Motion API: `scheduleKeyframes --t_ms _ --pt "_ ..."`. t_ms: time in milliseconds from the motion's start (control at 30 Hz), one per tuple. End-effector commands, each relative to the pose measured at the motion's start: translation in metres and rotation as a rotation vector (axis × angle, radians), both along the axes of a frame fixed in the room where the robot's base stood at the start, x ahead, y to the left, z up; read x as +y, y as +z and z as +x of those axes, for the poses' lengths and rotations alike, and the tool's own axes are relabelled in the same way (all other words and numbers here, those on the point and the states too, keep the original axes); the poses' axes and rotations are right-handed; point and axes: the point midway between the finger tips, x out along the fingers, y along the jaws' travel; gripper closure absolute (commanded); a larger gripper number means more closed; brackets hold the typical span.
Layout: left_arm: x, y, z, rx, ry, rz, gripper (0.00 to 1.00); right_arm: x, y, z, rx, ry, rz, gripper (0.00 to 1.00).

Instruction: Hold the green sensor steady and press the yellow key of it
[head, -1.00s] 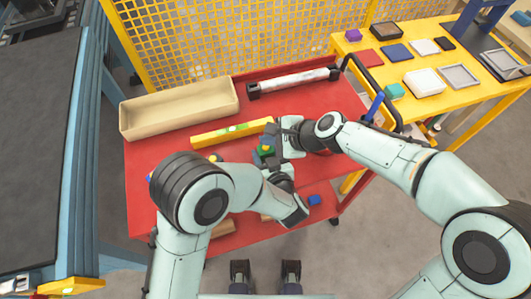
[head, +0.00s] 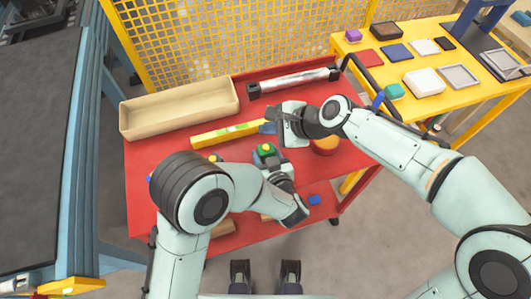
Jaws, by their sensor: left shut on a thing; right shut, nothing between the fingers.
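The green sensor (head: 257,151) is near the middle of the red cart, with its round yellow key (head: 266,147) facing up. My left gripper (head: 268,161) is shut on the sensor from the near side; its fingers cover part of the sensor. My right gripper (head: 272,117) is shut and empty. It is beyond the sensor, towards the back of the cart, and apart from the key. The key is uncovered.
The red cart (head: 150,178) also bears a beige bin (head: 180,110), a yellow spirit level (head: 222,134), a white-and-black bar (head: 293,80), an orange round thing (head: 325,147) and a small blue block (head: 314,200). A yellow table (head: 447,108) with several small items stands at right.

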Motion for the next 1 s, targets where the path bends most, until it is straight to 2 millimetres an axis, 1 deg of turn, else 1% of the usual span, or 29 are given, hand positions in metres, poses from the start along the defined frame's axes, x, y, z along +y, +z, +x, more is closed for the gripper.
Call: scheduleKeyframes --t_ms 33,67,100,133,400,533,667,900,1000 --pt "0.000 0.000 0.000 -0.001 0.000 0.000 0.46 0.000 0.000 0.000 0.000 0.000 0.000 1.00" --pt "0.000 0.000 0.000 -0.001 0.000 0.000 0.36 0.000 0.000 0.000 0.000 0.000 0.000 1.00" --pt "0.000 0.000 0.000 -0.001 0.000 0.000 0.23 0.000 0.000 0.000 0.000 0.000 0.000 1.00" --pt "0.000 0.000 0.000 -0.001 0.000 0.000 0.19 0.000 0.000 0.000 0.000 0.000 0.000 1.00" --pt "0.000 0.000 0.000 0.000 0.000 0.000 0.19 0.000 0.000 0.000 0.000 0.000 0.000 1.00" --pt "-0.004 0.004 -0.008 -0.001 -0.003 -0.001 0.19 0.000 0.000 0.000 0.000 0.000 0.000 1.00" --pt "-0.011 0.011 -0.028 -0.001 -0.005 -0.001 0.19 0.000 0.000 0.000 0.000 0.000 0.000 1.00" --pt "-0.025 0.029 -0.074 -0.001 -0.006 -0.001 0.19 0.000 0.000 0.000 0.000 0.000 0.000 1.00" --pt "-0.030 0.035 -0.089 -0.002 -0.004 -0.001 0.19 0.000 0.000 0.000 0.000 0.000 0.000 1.00"
